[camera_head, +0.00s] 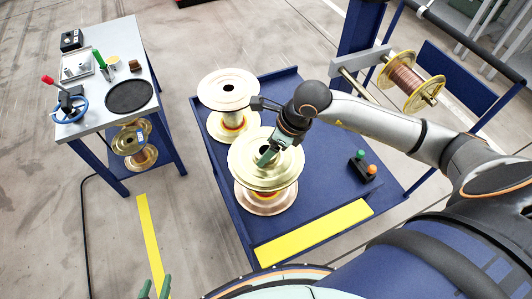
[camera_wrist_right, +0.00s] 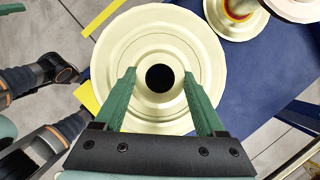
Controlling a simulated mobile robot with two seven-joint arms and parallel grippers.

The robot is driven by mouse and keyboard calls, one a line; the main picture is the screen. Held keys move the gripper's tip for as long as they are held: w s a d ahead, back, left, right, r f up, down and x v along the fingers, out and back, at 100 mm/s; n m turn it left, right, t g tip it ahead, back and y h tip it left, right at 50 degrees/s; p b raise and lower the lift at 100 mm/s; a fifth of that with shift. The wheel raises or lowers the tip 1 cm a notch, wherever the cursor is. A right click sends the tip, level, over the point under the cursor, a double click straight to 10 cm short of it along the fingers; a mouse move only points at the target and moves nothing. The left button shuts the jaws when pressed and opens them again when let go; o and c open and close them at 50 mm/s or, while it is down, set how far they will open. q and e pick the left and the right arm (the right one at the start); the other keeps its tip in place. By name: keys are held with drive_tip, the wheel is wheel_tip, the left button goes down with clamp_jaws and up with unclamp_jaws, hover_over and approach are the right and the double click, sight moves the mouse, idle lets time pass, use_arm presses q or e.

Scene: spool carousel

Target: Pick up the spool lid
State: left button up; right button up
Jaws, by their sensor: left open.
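A round pale-gold disc (camera_head: 275,176), which I take as the spool lid, lies level on top of a spool (camera_head: 268,202) on the blue table. In the right wrist view the disc (camera_wrist_right: 160,40) shows a raised centre with a dark hole. My right gripper (camera_head: 267,156) is over the middle of the disc. Its green fingers (camera_wrist_right: 160,72) are spread on either side of the hole, and I cannot tell whether they touch the disc. My left gripper (camera_head: 156,286) is at the bottom left of the head view, with its two green fingertips apart and nothing between them.
Another spool (camera_head: 228,90) stands just behind on the blue table (camera_head: 330,205). A button box (camera_head: 363,168) is to the right, and a copper-wound spool (camera_head: 408,80) hangs on a rack. A grey side table (camera_head: 112,75) at left holds tools and a black disc. Floor between the tables is clear.

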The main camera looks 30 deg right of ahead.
clamp_jaws()
idle(0.3)
drive_tip(key=shift+r, duration=0.2)
drive_tip(key=shift+w+r, duration=0.1)
drive_tip(key=shift+r, duration=0.45)
drive_tip(key=s+d+r+b, duration=0.6)
drive_tip(key=s+d+r, duration=0.2)
drive_tip(key=d+r, duration=0.3)
drive_tip(key=shift+d+r+b, duration=0.25)
drive_tip(key=shift+b, duration=0.15)
